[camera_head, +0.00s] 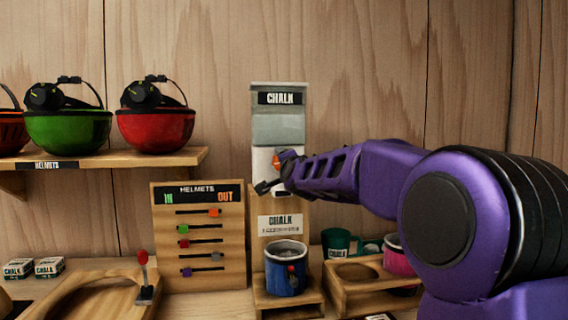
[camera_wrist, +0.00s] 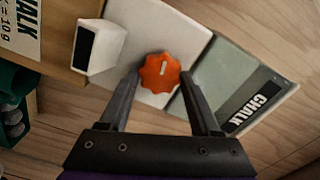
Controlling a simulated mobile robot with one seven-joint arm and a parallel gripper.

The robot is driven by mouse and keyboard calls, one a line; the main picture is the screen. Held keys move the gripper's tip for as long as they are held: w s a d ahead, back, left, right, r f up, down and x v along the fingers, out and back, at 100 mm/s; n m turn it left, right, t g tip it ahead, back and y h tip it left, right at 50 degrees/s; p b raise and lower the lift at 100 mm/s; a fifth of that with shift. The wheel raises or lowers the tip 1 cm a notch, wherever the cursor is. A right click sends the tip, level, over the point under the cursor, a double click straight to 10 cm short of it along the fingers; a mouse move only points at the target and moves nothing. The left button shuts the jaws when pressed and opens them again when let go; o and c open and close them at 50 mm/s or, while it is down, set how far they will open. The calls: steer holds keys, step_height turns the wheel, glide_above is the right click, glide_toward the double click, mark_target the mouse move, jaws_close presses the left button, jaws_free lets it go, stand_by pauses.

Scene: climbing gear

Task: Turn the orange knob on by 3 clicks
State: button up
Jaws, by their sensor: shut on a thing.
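The orange knob (camera_wrist: 157,73) is lobed and has a short white mark on its face. It sits on the white front of the chalk dispenser (camera_head: 279,128), which has a grey-green upper part labelled CHALK. My gripper (camera_wrist: 160,80) is shut on the knob, with one finger on each side of it. In the head view, the gripper (camera_head: 276,172) reaches the dispenser from the right and partly covers the orange knob (camera_head: 277,161). The white spout (camera_wrist: 98,47) with a dark opening shows beside the knob in the wrist view.
A blue cup (camera_head: 286,275) stands below the dispenser on a wooden stand. Green (camera_head: 338,242) and pink (camera_head: 398,262) cups are at a wooden holder on the right. A HELMETS slider board (camera_head: 198,235) stands left, below a shelf (camera_head: 120,160) with helmets.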

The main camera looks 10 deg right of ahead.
steer(key=shift+m, duration=1.2)
steer(key=o, duration=1.4)
steer(key=shift+c, duration=0.2)
steer(key=shift+s+f, duration=0.1)
